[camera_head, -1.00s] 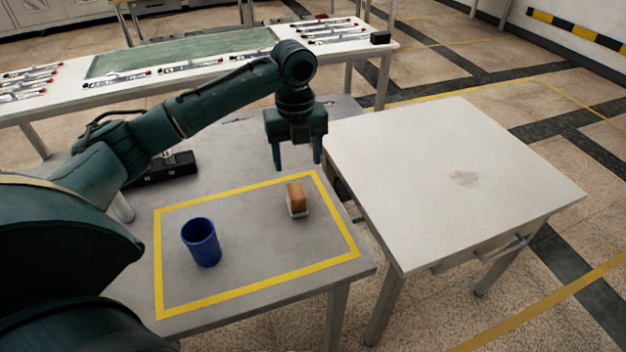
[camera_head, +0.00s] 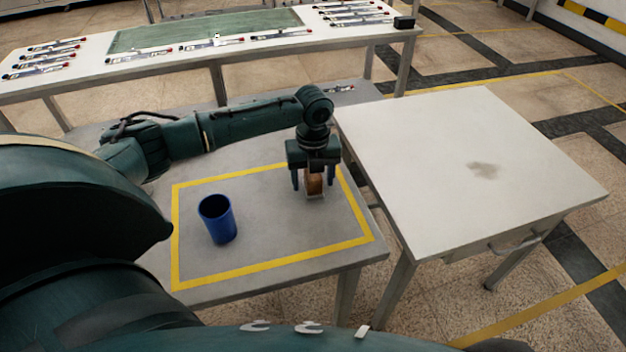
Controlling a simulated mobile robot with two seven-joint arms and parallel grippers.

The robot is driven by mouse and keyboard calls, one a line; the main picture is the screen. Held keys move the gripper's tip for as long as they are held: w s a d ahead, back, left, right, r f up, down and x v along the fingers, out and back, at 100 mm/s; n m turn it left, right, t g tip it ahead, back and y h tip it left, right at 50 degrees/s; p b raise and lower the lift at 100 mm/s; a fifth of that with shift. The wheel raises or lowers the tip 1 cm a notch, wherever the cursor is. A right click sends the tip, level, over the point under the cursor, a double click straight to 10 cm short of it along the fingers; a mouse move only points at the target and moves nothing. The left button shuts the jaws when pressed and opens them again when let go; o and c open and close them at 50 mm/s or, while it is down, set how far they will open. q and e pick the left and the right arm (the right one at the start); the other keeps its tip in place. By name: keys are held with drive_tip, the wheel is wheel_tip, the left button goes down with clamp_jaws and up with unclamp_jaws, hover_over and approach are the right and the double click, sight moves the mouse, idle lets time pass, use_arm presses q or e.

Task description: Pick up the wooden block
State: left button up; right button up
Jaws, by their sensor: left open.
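The wooden block (camera_head: 314,184) is small and brown with a pale lower part, and it sits inside the yellow outline on the grey table. My left gripper (camera_head: 314,186) points down over it, open, with one finger to each side of the block in the picture. I cannot tell whether the fingers touch the block. The gripper body hides the block's top. My right gripper is not in view.
A blue cup (camera_head: 217,219) stands inside the yellow outline (camera_head: 270,272), left of the block. A white table (camera_head: 460,160) adjoins on the right, its top clear. Behind is a long bench (camera_head: 90,88) with several tools and a green mat (camera_head: 205,30).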

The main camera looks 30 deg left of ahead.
use_arm(q)
drive_tip(key=shift+f, duration=0.4)
drive_tip(key=shift+c, duration=0.2)
drive_tip(key=c, duration=1.1)
